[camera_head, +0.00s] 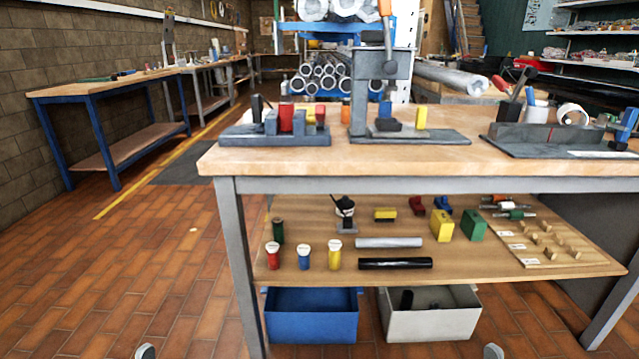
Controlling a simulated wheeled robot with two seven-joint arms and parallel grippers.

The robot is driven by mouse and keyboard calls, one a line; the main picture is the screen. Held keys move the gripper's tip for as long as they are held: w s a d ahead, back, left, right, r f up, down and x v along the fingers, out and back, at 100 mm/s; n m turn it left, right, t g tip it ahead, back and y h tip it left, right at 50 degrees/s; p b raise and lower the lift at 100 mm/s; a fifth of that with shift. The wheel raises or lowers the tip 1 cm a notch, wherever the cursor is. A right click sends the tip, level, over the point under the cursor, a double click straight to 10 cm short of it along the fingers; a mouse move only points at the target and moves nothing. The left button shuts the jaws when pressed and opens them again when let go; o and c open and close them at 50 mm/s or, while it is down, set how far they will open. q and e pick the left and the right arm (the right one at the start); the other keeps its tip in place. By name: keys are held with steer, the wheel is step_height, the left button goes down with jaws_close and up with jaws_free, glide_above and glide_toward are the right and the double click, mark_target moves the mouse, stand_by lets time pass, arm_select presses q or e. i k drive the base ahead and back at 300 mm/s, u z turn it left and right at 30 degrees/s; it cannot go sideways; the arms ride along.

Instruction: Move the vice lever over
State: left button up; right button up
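A low grey vice-like fixture (262,134) sits at the left end of the workbench top. A short black upright piece (257,107) stands at its left side and looks like its lever. A red block (286,117) stands between the grey blocks of the fixture, with smaller yellow and red pieces to its right. Neither gripper can be made out. Only two small grey rounded parts, which look like mine, show at the bottom edge, well below and in front of the bench.
A grey press (358,95) with an orange-tipped handle stands mid-bench, a yellow block on its base. A dark tray (541,148) with tools sits right. The lower shelf (300,255) holds small parts. Blue (311,325) and grey (430,325) bins stand below. Floor left is clear.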

mark_target(320, 109)
steer(key=k, duration=1.35)
steer(key=z, duration=0.5)
steer(key=i, duration=0.65)
steer(key=z, duration=0.6)
steer(key=i, duration=1.15)
steer(key=u, duration=0.45)
